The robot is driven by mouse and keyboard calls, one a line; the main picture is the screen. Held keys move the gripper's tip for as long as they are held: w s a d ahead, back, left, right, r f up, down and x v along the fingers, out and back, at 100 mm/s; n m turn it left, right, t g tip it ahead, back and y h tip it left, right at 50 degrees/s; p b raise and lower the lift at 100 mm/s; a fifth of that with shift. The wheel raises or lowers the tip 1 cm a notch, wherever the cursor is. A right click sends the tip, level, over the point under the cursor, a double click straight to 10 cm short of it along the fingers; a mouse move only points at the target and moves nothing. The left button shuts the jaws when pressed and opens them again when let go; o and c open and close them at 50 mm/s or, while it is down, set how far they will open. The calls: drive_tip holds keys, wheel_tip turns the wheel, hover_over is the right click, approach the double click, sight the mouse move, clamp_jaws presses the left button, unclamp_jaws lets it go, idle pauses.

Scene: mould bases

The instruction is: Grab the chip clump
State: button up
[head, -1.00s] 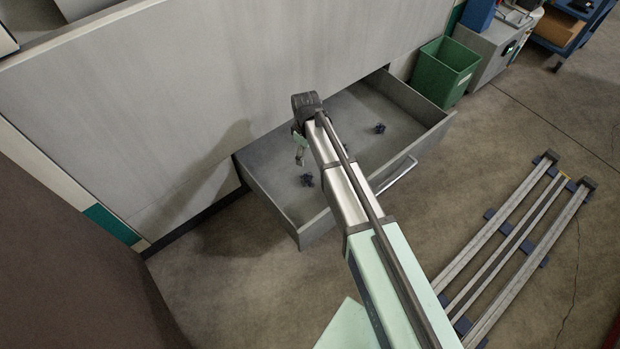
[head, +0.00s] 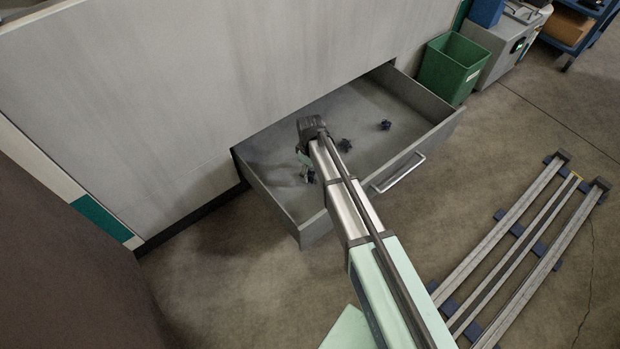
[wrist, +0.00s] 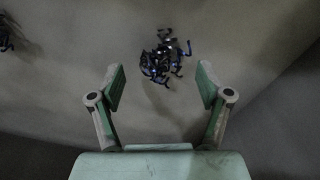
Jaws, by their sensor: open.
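A dark blue-black chip clump (wrist: 165,58) of curled, shiny pieces lies on the drawer floor in the wrist view. It is just beyond my gripper's fingertips, roughly centred between them. My gripper (wrist: 161,84) is open, with nothing between its fingers. In the head view my gripper is low inside the open drawer, partly hidden by my arm, and a clump (head: 311,177) shows right beside its fingers. Two other dark clumps lie farther right in the drawer, one near my arm (head: 345,144) and one deeper right (head: 385,125).
The grey drawer (head: 272,205) is pulled out from a grey panel (head: 150,110), with walls around the clumps and a handle (head: 398,174) on its front. Another clump (wrist: 5,38) is cut off at the wrist view's left edge. A green bin (head: 452,68) stands right of the drawer.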

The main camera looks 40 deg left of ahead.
wheel_tip(320, 180, down, 2)
drive_tip(key=shift+r, duration=0.1)
drive_tip(key=c, duration=1.2)
drive_tip(key=shift+o, duration=0.2)
drive_tip(key=shift+r, duration=0.1)
